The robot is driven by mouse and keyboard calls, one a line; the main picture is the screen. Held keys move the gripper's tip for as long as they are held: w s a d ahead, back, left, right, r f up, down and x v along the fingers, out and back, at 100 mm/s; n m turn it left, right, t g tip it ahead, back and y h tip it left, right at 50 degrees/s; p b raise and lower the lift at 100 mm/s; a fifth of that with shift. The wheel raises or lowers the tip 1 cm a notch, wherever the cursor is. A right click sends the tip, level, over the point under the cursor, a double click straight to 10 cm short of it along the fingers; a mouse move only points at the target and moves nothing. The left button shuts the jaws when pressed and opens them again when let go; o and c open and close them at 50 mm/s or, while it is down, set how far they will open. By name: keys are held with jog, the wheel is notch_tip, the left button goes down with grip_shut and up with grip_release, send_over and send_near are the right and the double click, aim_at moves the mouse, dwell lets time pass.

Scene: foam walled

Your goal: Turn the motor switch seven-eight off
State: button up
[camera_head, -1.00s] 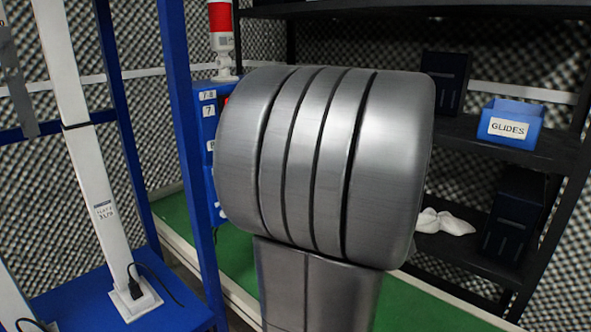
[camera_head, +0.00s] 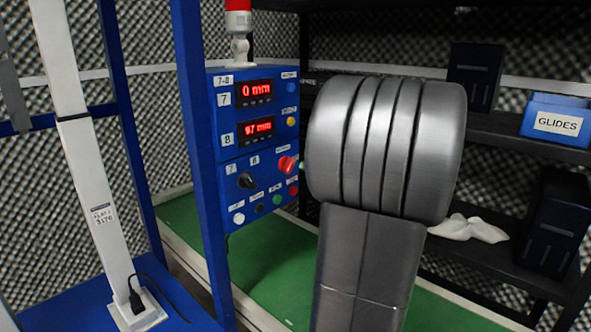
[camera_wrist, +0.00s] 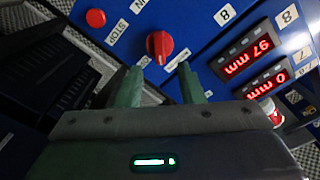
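A blue control box (camera_head: 225,150) labelled 7-8 stands left of my arm in the head view. Its red display 7 (camera_head: 254,92) reads 0 mm and display 8 (camera_head: 255,130) reads 97 mm. A red rotary switch (camera_head: 286,164) sits at its right edge, and a black selector knob (camera_head: 247,181) is lower left of it. In the wrist view the red switch (camera_wrist: 159,46) lies just beyond the tips of my gripper (camera_wrist: 163,80). The green fingers are apart and empty, one on each side of the switch's line. The small labels around it are hard to read.
A red stop button (camera_wrist: 96,18) is near the switch in the wrist view. Several small buttons (camera_head: 277,199) are low on the box. A blue post (camera_head: 200,160) stands before its left side. A shelf (camera_head: 500,130) with a GLIDES bin (camera_head: 555,122) is at right.

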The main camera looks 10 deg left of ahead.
aim_at(293, 165)
jog(key=shift+b+x, duration=0.35)
jog(key=shift+x, duration=2.8)
grip_shut()
